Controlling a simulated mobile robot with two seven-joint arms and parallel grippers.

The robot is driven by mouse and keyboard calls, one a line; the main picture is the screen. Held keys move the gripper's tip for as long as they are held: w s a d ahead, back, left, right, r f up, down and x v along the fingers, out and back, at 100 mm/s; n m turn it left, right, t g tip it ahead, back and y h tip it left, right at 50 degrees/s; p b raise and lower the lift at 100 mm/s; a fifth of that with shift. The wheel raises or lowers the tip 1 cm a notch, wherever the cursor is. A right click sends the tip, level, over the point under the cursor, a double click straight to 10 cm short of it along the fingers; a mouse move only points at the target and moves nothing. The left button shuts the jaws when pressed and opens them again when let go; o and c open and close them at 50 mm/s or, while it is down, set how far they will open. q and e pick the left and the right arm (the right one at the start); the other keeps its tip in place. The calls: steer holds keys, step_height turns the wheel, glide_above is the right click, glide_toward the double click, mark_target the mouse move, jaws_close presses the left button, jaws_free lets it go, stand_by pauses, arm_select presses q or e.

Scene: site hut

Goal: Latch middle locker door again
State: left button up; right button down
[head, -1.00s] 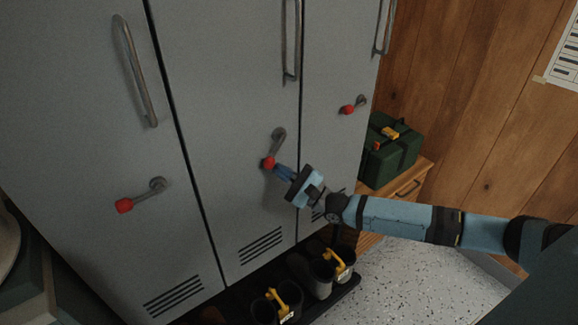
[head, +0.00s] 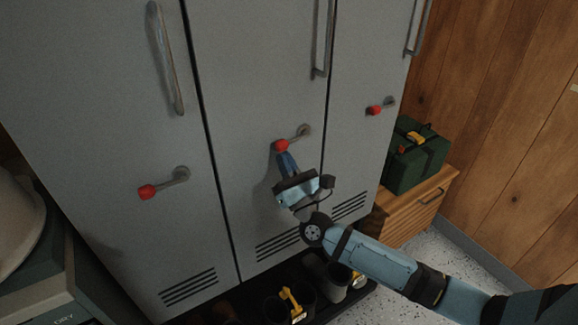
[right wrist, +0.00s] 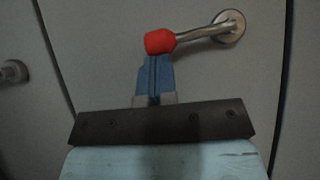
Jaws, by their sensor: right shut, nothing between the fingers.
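The middle locker door (head: 250,60) is grey and looks closed, flush with its neighbours. Its latch lever (head: 297,135) ends in a red knob (head: 282,145) and points left and slightly down from its pivot. In the right wrist view the lever (right wrist: 200,34) runs left from its round pivot to the red knob (right wrist: 159,42). My right gripper (head: 284,156) is shut and empty, with its fingertips just under the knob. In the right wrist view the shut fingertips (right wrist: 155,60) seem to touch the knob's underside. My left gripper is not in view.
The left locker's latch knob (head: 147,192) and the right locker's latch knob (head: 374,110) both point left. A green toolbox (head: 405,165) stands on a wooden cabinet (head: 425,200) at right. Boots (head: 335,275) stand on a dark tray below the lockers.

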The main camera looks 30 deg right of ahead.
steer(key=shift+a+r+m+h, duration=0.15)
steer(key=shift+r+m+h, duration=0.15)
steer(key=shift+m+h, duration=0.6)
steer(key=shift+r, duration=0.1)
